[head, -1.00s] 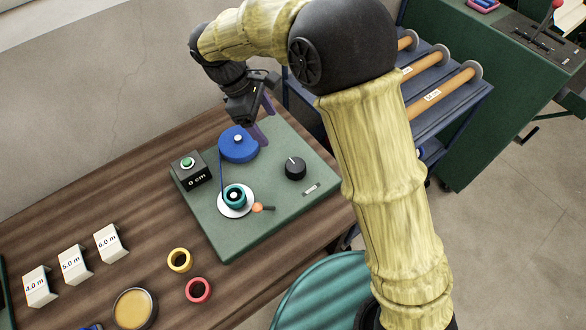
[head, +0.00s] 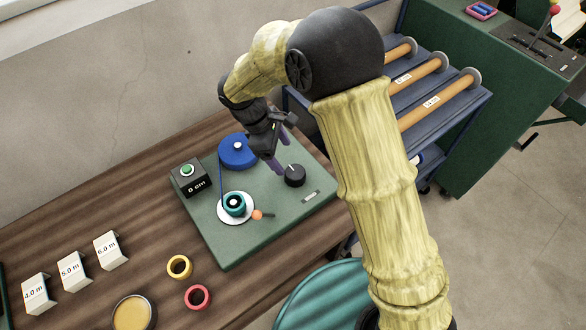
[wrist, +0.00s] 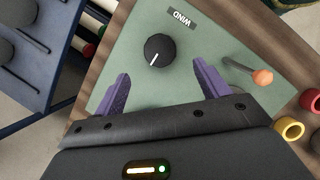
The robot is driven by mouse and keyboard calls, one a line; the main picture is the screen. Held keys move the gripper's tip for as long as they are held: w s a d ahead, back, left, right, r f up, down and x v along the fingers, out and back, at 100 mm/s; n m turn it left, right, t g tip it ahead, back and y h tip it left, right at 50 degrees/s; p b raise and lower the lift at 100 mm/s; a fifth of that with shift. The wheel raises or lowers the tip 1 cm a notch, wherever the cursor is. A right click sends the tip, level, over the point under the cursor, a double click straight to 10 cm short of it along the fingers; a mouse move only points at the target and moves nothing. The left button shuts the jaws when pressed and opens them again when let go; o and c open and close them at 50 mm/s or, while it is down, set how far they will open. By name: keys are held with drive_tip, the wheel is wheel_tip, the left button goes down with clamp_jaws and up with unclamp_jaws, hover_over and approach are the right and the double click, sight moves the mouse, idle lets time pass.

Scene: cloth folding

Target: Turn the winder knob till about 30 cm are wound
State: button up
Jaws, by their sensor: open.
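The black winder knob (head: 295,175) with a white pointer line stands on the green board (head: 258,243), and also shows in the wrist view (wrist: 159,50) close to the "WIND" label (wrist: 181,19). My gripper (head: 280,157) is open and empty. Its purple fingers are apart, and in the wrist view the knob lies beyond and between the fingertips (wrist: 164,84), not touched. The blue spool (head: 237,152) feeds a blue ribbon to the teal reel (head: 234,204) on a white disc. The counter box (head: 190,178) reads 0 cm and has a green button on top.
An orange-tipped crank handle (head: 257,215) sticks out beside the reel. A yellow ring (head: 179,267) and a red ring (head: 198,297) lie on the wooden table (head: 150,225). White length tags (head: 110,250) stand at left. A blue rack with rolls (head: 420,70) stands behind at right.

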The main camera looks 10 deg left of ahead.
sight(294, 171)
drive_tip(key=x, duration=0.8)
drive_tip(key=shift+f, duration=0.2)
drive_tip(key=c, duration=1)
